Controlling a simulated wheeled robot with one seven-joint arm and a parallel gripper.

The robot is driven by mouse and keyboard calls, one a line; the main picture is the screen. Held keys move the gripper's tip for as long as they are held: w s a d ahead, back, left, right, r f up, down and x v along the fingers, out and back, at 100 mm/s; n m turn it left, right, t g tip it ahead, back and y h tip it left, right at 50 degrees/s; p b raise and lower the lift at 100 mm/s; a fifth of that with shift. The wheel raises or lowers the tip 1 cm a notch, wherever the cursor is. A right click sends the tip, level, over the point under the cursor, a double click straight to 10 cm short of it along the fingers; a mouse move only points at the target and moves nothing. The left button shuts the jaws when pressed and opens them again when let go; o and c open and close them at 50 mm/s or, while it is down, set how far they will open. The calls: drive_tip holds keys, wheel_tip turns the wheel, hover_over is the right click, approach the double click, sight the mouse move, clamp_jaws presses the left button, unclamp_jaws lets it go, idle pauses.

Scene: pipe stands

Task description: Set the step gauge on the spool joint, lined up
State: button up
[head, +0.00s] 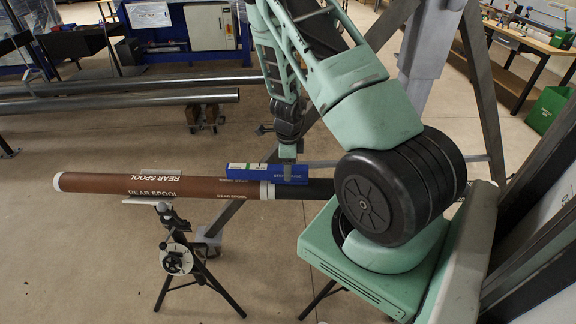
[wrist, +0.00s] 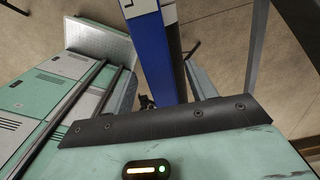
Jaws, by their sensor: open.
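The step gauge (head: 243,171) is a long blue box with white marks and lettering, in the middle of the head view. It lies along the top of the pipe, roughly parallel to it, and spans the spool joint (head: 267,191), a pale ring where the brown rear spool (head: 110,183) meets a black pipe. Whether it rests fully on the pipe cannot be told. My gripper (head: 288,154) is open, pointing down at the right half of the gauge; any contact is unclear. The gauge also shows in the wrist view (wrist: 150,50), running away from my gripper.
A tripod stand (head: 177,258) bears the left part of the pipe. Grey pipes (head: 120,103) lie behind on low supports. Grey posts stand close behind and right of my arm. A workbench (head: 530,42) and green bin (head: 547,108) are at upper right.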

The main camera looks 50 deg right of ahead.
drive_tip(key=shift+r, duration=0.1)
wheel_tip(320, 180, up, 6)
drive_tip(key=p, duration=0.5)
idle(0.4)
wheel_tip(320, 180, up, 17)
drive_tip(key=shift+r+b, duration=0.15)
drive_tip(key=shift+b, duration=0.2)
idle(0.4)
drive_tip(key=shift+a, duration=0.1)
